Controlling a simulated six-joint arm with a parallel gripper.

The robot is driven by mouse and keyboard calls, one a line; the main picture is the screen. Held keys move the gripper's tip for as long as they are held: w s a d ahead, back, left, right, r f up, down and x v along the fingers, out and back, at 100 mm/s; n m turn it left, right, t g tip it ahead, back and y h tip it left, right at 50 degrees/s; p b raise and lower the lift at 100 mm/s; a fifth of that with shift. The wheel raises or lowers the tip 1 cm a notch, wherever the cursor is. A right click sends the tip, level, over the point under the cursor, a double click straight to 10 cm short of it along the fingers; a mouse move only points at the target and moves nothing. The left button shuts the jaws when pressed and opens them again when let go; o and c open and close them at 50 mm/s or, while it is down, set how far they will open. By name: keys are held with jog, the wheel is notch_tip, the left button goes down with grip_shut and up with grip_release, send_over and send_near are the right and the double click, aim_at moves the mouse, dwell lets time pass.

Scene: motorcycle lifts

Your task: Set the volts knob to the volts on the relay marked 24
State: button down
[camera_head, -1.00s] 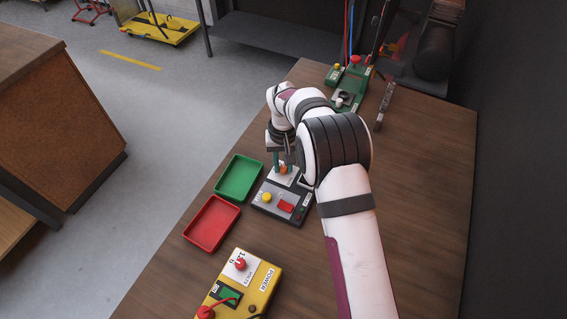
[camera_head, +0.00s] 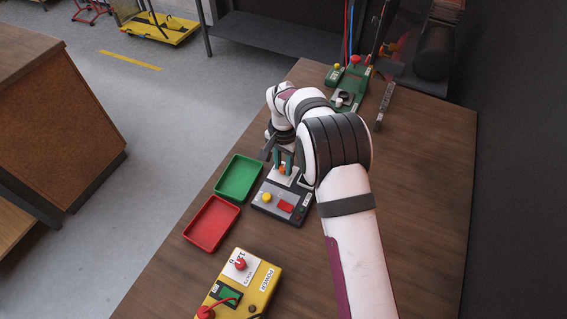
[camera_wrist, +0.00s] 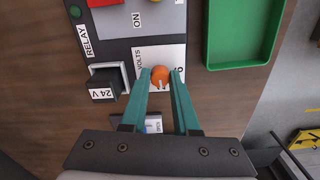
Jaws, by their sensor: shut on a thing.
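The orange volts knob (camera_wrist: 160,76) sits on a white plate marked VOLTS (camera_wrist: 147,58) on the grey control box (camera_wrist: 152,22). My gripper (camera_wrist: 161,78) is shut on the knob, with a teal finger on each side. In the head view my gripper (camera_head: 283,168) is at the far end of the grey box (camera_head: 268,209). A white mark shows on the knob; the plate's scale is mostly hidden by the fingers. The black relay (camera_wrist: 108,80) stands beside the plate, its white label reading 24 V, near the word RELAY.
A green tray (camera_head: 257,190) and a red tray (camera_head: 236,229) lie left of the box. A yellow POWER box (camera_head: 262,293) is nearer, and a green device (camera_head: 362,82) stands at the far end. The bench's right side is mostly clear.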

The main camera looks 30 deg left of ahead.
aim_at(283, 167)
jog(key=shift+m, duration=0.6)
jog(key=c, duration=0.7)
grip_release()
jog(key=shift+o, duration=0.2)
jog(key=shift+r, duration=0.1)
notch_tip(283, 167, up, 16)
jog(key=shift+f, duration=0.2)
jog(key=shift+d, duration=0.1)
